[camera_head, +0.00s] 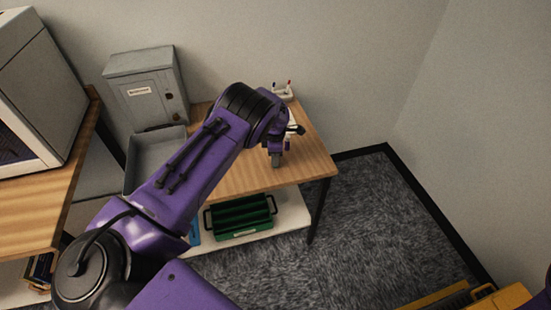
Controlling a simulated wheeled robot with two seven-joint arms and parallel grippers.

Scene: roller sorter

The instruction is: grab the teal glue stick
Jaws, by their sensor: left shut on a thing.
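My left arm reaches across the picture to the wooden table (305,170). My left gripper (277,158) is at its end, low over the right part of the tabletop. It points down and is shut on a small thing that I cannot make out. I cannot pick out the teal glue stick; the arm and wrist hide part of the tabletop. My right gripper is not in view.
A white holder with pens (283,93) stands at the table's back edge. A grey cabinet (147,88) and a grey tray (150,150) are to the left. A green crate (240,217) sits on the lower shelf. Open carpet (370,230) lies to the right.

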